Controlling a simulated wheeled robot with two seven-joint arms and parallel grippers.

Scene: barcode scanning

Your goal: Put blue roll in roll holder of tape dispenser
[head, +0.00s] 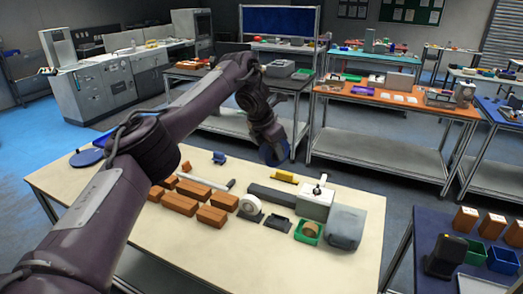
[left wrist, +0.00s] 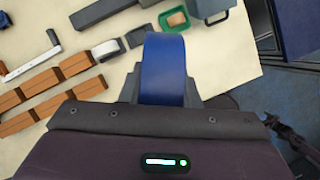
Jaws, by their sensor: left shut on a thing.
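My left gripper (head: 268,138) is held above the far edge of the cream table (head: 170,262), shut on the blue roll (head: 275,153). In the left wrist view the blue roll (left wrist: 165,72) stands between the fingers, clear of the table. A white roll (head: 249,203) sits on a dark base (head: 248,215) on the table. To its right is a small dark holder-like object (head: 278,223), which also shows in the left wrist view (left wrist: 136,37). I cannot tell for certain which of these is the tape dispenser. My right gripper is not in view.
Several brown boxes (head: 180,203) lie left of the white roll. A grey machine (head: 316,204), a green tray (head: 308,231) and a grey bin (head: 345,228) stand at the right. A small blue object (head: 219,158) lies at the back. The table's front is clear.

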